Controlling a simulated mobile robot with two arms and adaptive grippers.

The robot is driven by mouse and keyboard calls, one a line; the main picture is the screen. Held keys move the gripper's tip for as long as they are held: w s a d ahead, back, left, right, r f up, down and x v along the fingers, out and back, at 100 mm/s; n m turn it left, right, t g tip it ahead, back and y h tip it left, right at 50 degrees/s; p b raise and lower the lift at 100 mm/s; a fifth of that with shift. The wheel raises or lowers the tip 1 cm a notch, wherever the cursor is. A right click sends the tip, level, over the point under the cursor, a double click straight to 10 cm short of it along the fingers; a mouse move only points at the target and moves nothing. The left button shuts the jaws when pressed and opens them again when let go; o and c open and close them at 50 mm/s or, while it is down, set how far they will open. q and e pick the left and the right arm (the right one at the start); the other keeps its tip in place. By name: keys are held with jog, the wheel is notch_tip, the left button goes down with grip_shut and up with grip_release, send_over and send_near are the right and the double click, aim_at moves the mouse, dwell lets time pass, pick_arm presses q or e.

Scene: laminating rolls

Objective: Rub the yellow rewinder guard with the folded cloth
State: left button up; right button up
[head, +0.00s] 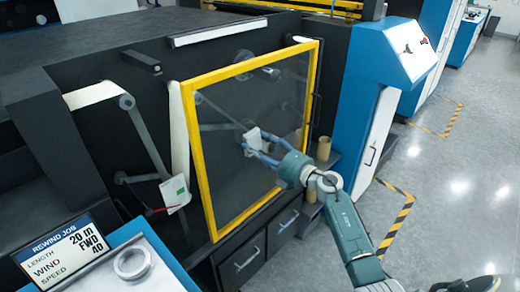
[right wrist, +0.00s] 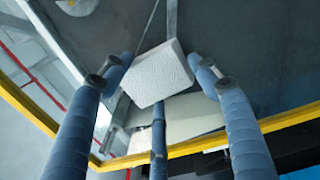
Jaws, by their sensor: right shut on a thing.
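The rewinder guard (head: 199,160) is a clear panel in a yellow frame, upright on the front of the dark machine. Its yellow frame also crosses the right wrist view (right wrist: 205,143). My right gripper (head: 251,143) reaches in from the lower right, in front of the panel's middle. It is shut on the folded cloth (head: 254,134), a small white pad at the fingertips. In the right wrist view the cloth (right wrist: 160,76) shows white and textured between blue fingers, with the panel behind it. I cannot tell whether the cloth touches the panel. My left gripper is out of view.
Brown cores (head: 323,148) stand on a shelf right of the guard. A blue and white console (head: 396,52) stands at the right. The grey floor beyond is open.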

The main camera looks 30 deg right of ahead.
jog(key=shift+w, duration=0.25)
